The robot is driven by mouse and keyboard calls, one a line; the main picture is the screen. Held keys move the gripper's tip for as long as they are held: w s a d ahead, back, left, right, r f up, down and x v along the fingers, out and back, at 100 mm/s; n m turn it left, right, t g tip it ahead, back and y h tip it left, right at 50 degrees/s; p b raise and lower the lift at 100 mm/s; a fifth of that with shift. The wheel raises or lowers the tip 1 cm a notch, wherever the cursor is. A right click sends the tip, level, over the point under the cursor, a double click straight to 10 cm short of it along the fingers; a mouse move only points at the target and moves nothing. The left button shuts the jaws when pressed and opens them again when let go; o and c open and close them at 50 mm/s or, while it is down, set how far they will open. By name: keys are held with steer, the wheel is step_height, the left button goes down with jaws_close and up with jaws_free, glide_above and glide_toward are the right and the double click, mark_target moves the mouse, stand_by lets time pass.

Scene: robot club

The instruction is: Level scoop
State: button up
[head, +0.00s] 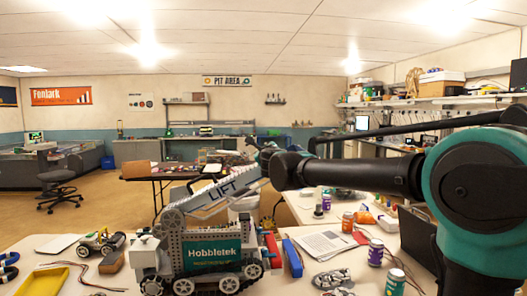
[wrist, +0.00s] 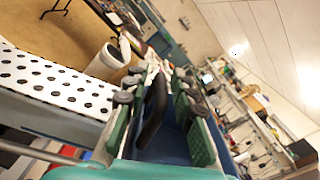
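A grey model robot (head: 212,250) with a "Hobbletek" plate stands on the near table in the head view. Its grey lift arm (head: 222,192), marked "LIFT", slopes up to the right, and its upper end meets my gripper (head: 266,156). In the wrist view a white perforated beam (wrist: 55,88) runs in from the left beside my gripper (wrist: 163,85). The green-padded fingers look apart, with a black curved bar (wrist: 152,112) and a dark blue surface (wrist: 175,143) between them. I cannot tell whether the fingers touch the bar.
On the near table are a small wheeled car (head: 100,243), a yellow tray (head: 43,279), an open booklet (head: 323,243) and several small jars (head: 375,252). A dark laptop (head: 418,235) stands at right. A white bin (head: 243,206) stands behind the model.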

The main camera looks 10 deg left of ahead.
steer(key=shift+s, duration=0.1)
steer(key=v, duration=1.2)
steer(key=shift+r, duration=0.1)
